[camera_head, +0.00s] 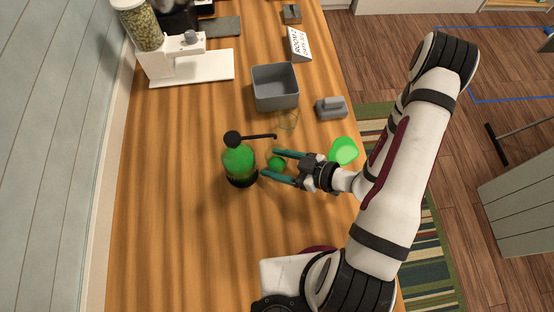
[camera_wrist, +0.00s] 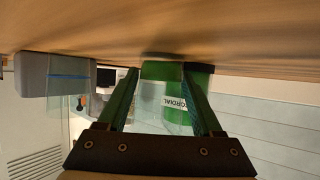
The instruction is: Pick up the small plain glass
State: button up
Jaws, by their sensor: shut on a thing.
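My gripper (camera_head: 269,163) is low over the wooden counter, its two teal fingers on either side of a small clear glass. The glass (camera_wrist: 150,101) shows between the fingers in the wrist view, see-through and plain, with the green bottle visible behind it. In the head view a small green-tinted patch (camera_head: 277,163) shows between the fingers, where the glass is. My gripper (camera_wrist: 160,85) is shut on this glass. I cannot tell whether its base touches the counter.
A green pump bottle (camera_head: 239,163), labelled CORDIAL in the wrist view, stands just left of the fingertips. A faint clear glass (camera_head: 288,119) stands near a grey bin (camera_head: 275,87). A grey block (camera_head: 331,108) and a bright green item (camera_head: 343,151) are near the right edge.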

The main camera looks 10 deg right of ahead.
grip_shut()
jog(key=shift+r, duration=0.15)
jog(key=shift+r, duration=1.3)
jog(key=s+d, duration=0.3)
jog(key=d, duration=0.2)
jog(key=s+d, duration=0.3)
jog(key=d, duration=0.2)
jog(key=s+d, duration=0.4)
jog(key=d, duration=0.1)
jog(key=shift+r, duration=0.3)
jog(key=o, duration=0.5)
grip_release()
grip_shut()
